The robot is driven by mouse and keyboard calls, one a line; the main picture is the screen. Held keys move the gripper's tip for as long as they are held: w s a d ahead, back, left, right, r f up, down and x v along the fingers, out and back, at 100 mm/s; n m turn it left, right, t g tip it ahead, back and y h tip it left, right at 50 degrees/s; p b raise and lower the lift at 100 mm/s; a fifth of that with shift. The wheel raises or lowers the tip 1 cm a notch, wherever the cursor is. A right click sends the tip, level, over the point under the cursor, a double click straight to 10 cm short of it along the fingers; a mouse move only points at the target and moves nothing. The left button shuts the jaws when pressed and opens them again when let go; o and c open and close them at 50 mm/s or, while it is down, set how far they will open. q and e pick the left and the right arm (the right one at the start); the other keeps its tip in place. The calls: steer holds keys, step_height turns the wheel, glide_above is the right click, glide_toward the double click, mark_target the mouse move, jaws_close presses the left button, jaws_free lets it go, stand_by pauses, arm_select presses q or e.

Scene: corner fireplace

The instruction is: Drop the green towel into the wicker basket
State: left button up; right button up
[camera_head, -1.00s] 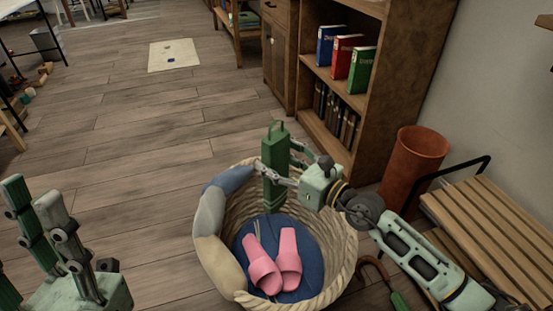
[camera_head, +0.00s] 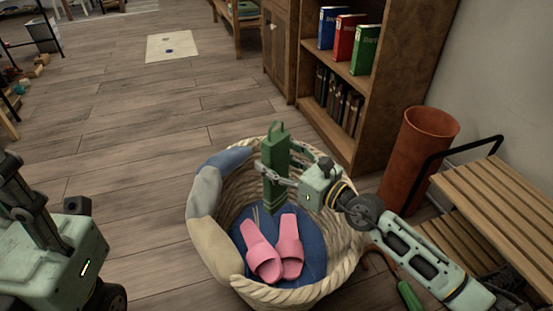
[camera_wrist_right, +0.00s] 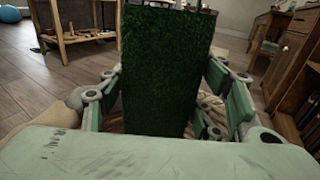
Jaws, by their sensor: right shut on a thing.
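The green towel (camera_head: 275,152), a folded upright block with a loop on top, is in my right gripper (camera_head: 282,174) over the wicker basket (camera_head: 347,252). Its dark green fuzzy face fills the middle of the right wrist view (camera_wrist_right: 165,70), between the two fingers. Its lower end hangs over the basket's opening; in the head view I cannot tell how deep it reaches. My left gripper (camera_head: 22,205) is at the left edge, away from the basket, and partly cut off; its fingertips are not clear.
Pink slippers (camera_head: 262,258) lie on a blue surface (camera_head: 313,245) in the basket. Blue and beige padding (camera_head: 205,195) lines its left rim. A bookshelf (camera_head: 375,100), a reddish-brown cylinder (camera_head: 415,160) and a slatted wooden bench (camera_head: 500,200) stand to the right. Open floor lies left.

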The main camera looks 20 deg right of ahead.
steer(key=o, duration=1.4)
steer(key=shift+c, duration=0.2)
steer(key=shift+s, duration=0.1)
steer(key=v, duration=1.1)
steer(key=shift+s+d, duration=0.2)
steer(key=shift+s, duration=0.15)
